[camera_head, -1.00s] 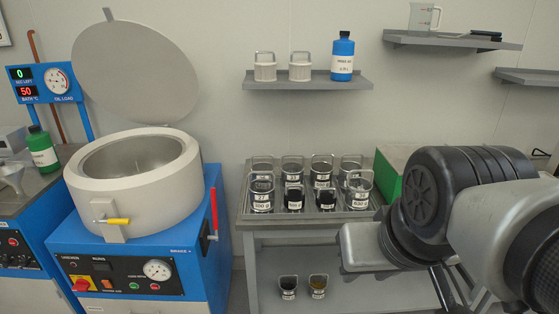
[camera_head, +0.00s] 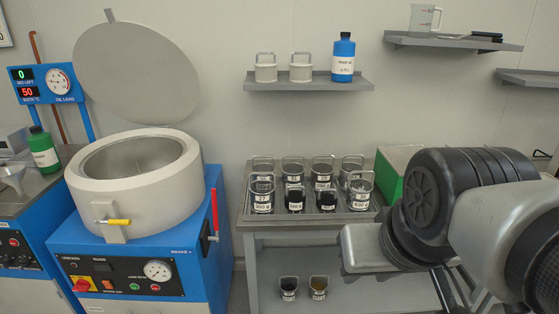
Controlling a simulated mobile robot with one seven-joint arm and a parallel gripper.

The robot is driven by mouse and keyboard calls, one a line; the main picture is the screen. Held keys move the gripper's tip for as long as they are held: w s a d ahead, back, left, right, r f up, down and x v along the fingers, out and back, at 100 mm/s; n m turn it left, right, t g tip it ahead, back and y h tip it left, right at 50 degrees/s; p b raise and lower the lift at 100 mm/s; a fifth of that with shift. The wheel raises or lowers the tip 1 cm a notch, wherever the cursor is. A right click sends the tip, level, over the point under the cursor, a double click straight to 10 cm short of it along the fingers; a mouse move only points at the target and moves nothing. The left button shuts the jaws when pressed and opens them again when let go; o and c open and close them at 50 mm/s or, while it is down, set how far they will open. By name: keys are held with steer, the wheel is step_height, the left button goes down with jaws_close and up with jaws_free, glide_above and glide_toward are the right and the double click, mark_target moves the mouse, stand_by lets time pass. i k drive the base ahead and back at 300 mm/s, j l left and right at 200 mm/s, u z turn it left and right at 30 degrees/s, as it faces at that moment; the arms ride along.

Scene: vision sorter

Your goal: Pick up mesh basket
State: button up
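Several small baskets with handles and white labels stand in rows on the grey table tray. One at the front left is a basket labelled 27 (camera_head: 262,200), and one at the front right (camera_head: 358,193) is of similar size. Smaller dark baskets (camera_head: 294,199) stand between them. Two pale baskets (camera_head: 265,68) (camera_head: 301,68) stand on the wall shelf. Two more small dark ones (camera_head: 289,288) (camera_head: 319,287) stand on the lower shelf. Which is the mesh basket I cannot tell. My arm fills the right side; my gripper's fingers are not visible.
A blue machine holds a pale drum (camera_head: 133,185) with its round lid (camera_head: 136,72) raised and a red lever (camera_head: 215,212). A blue bottle (camera_head: 343,57) stands on the wall shelf (camera_head: 300,86). A green box (camera_head: 392,172) sits behind my arm. Open floor shows little.

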mark_target(262, 191)
steer(key=i+j+u, duration=0.4)
steer(key=i+u, duration=0.15)
steer(key=i, duration=0.15)
steer(key=i+j+u, duration=0.1)
steer(key=i+u, duration=0.2)
steer(key=i, duration=0.1)
